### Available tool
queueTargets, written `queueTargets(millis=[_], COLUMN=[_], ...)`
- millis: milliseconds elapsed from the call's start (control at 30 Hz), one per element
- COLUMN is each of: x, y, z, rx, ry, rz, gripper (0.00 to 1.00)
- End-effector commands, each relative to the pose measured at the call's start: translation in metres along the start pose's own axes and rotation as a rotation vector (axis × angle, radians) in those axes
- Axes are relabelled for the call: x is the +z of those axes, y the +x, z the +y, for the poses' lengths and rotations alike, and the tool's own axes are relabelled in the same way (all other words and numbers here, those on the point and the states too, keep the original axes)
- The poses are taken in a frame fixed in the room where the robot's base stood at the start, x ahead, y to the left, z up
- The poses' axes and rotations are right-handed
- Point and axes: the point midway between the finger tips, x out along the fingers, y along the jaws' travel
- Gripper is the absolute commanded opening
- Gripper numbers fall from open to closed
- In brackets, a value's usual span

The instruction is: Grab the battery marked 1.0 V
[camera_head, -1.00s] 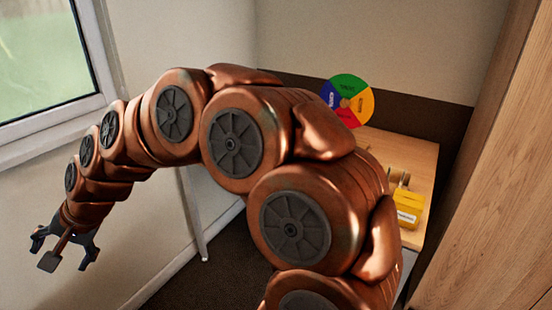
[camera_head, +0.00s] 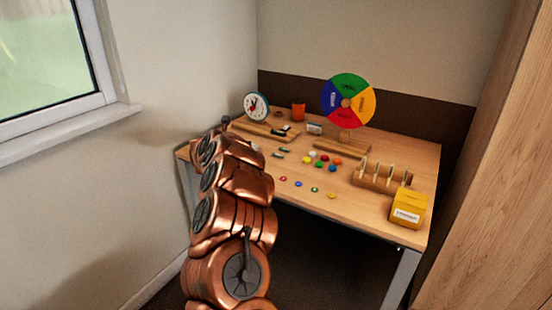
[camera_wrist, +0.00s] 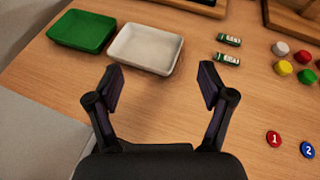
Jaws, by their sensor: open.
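Two small batteries with green and white wraps lie on the wooden table in the wrist view, one at the back (camera_wrist: 229,40) and one just in front of it (camera_wrist: 228,59). Their printed markings are too small to read surely, so I cannot tell which is 1.0 V. My gripper (camera_wrist: 160,82) is open and empty above the table, with its fingers spread. The batteries are ahead and to the right of it. In the head view my arm hides most of the gripper. Small dark items near the middle of the table there (camera_head: 281,151) seem to be the batteries.
A green tray (camera_wrist: 57,40) and a white tray (camera_wrist: 122,62) lie left of the batteries. Coloured counters (camera_wrist: 281,48) and numbered discs (camera_wrist: 274,138) lie to the right. A clock (camera_head: 256,106), orange cup (camera_head: 298,112), colour wheel (camera_head: 348,99), wooden rack (camera_head: 372,181) and yellow box (camera_head: 410,203) stand on the table.

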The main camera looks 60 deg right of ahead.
Motion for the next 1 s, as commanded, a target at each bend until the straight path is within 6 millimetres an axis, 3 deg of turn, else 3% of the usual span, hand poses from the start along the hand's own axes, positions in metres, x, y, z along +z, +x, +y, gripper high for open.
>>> queueTargets(millis=[33,100,200,300,1000], x=[-0.012,-0.022,-0.034,-0.039,-0.043], y=[0.015,0.026,0.034,0.038,0.073], z=[-0.028,-0.059,-0.088,-0.101,-0.113], rx=[-0.083,-0.172,-0.254,-0.291,-0.297], ry=[0.053,0.121,0.181,0.206,0.206], rz=[0.010,0.015,0.020,0.020,0.020], gripper=[0.81,0.81,0.81,0.81,0.81])
